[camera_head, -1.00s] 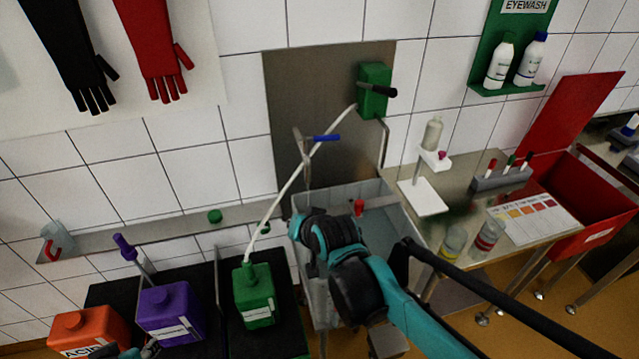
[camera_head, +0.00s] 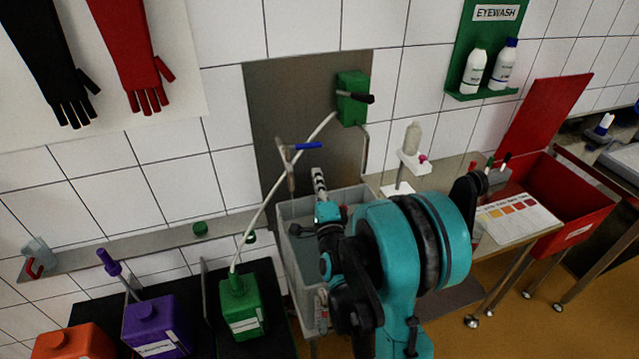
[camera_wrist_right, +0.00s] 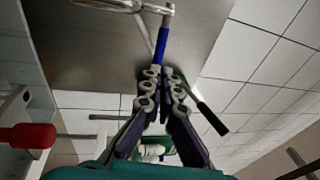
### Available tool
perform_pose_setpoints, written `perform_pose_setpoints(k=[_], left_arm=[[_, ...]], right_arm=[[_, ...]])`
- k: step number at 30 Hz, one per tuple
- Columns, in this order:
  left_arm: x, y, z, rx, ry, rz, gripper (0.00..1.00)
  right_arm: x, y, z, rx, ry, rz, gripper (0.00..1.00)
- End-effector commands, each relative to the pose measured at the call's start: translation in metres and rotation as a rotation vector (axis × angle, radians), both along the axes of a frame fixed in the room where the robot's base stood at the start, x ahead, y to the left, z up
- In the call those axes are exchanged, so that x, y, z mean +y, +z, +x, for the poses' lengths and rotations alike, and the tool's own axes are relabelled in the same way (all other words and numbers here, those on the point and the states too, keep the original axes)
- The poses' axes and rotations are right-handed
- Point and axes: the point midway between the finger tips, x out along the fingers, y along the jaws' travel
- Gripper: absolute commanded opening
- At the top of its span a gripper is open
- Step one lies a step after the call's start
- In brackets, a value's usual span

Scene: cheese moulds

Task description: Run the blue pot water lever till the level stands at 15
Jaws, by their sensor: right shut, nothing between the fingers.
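The blue lever (camera_head: 308,146) sticks out to the right from a metal tap (camera_head: 287,165) on the steel back panel, above a grey tub (camera_head: 290,210). My right gripper (camera_head: 317,172) points up at it from just below, over the tub. In the right wrist view the blue lever (camera_wrist_right: 162,45) lies straight ahead of the fingertips of my right gripper (camera_wrist_right: 160,74). The fingers are shut with nothing between them; I cannot tell whether they touch the lever. No level reading can be made out; my right arm hides much of the tub. My left gripper is out of view.
A green box with a black lever (camera_head: 352,98) sits right of the tap, its white hose running to a green canister (camera_head: 242,308). Purple (camera_head: 155,325) and orange (camera_head: 75,343) canisters stand left. In the wrist view a red knob (camera_wrist_right: 28,136) is at left.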

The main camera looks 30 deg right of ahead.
Motion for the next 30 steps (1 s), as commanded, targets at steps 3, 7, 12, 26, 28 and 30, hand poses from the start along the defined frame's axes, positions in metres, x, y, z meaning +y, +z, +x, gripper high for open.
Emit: perform_pose_setpoints(k=[3, 7, 12, 26, 28, 30], left_arm=[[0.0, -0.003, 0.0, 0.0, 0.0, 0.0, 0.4], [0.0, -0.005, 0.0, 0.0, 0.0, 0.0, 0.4], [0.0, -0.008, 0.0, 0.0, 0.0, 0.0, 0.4], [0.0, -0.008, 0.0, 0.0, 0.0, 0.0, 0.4], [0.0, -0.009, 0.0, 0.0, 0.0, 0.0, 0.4], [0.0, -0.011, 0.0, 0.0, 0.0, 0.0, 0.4]], right_arm=[[-0.01, 0.004, 0.024, 0.002, 0.0, -0.001, 0.0], [-0.019, 0.008, 0.047, 0.001, 0.0, -0.001, 0.0], [-0.026, 0.012, 0.067, 0.002, 0.0, -0.001, 0.0], [-0.029, 0.015, 0.075, 0.002, 0.001, -0.002, 0.0], [-0.03, 0.015, 0.077, 0.002, 0.0, -0.001, 0.0], [-0.033, 0.015, 0.082, 0.002, 0.0, -0.001, 0.0]])
